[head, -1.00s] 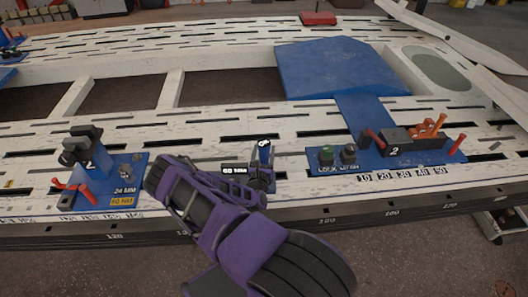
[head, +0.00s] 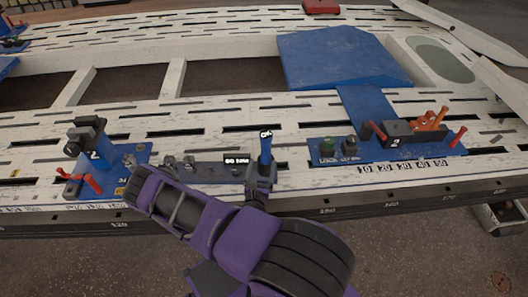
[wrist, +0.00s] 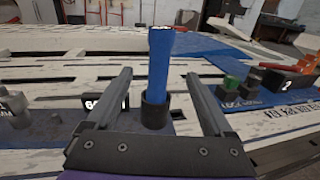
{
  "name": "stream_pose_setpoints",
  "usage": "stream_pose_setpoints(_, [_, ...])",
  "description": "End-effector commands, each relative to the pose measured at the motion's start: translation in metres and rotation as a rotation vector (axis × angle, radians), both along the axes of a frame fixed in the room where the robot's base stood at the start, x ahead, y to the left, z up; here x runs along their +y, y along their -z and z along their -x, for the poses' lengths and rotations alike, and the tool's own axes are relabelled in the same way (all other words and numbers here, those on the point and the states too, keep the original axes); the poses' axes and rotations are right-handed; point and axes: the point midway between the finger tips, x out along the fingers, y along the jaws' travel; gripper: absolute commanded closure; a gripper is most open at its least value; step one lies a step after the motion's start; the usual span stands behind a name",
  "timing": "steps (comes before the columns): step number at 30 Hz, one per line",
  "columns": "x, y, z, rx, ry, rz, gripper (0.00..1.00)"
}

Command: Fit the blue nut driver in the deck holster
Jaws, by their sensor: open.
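The blue nut driver (head: 265,149) stands close to upright, its lower end inside a dark round cup (wrist: 155,111) that looks like the deck holster. The driver also fills the middle of the wrist view (wrist: 160,62). How deep it sits in the cup is hidden. My gripper (wrist: 158,75) is open, with one finger on each side of the driver and a visible gap to both. In the head view the purple arm reaches in from the lower right, and the fingers are hard to make out beside the holster (head: 264,179).
A grey plate with a "60 Nm" label (head: 236,159) lies left of the holster. A blue fixture with red levers (head: 95,165) stands further left. Another blue plate with green and black knobs (head: 328,148) lies to the right.

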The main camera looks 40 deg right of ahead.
Motion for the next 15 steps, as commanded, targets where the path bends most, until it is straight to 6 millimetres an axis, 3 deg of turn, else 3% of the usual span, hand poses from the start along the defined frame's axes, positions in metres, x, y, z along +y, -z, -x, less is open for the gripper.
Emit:
stream_pose_setpoints(6, [0.028, 0.0, 0.028, 0.0, -0.001, 0.0, 0.14])
stream_pose_setpoints(15, [0.038, 0.0, 0.04, -0.001, 0.001, 0.001, 0.14])
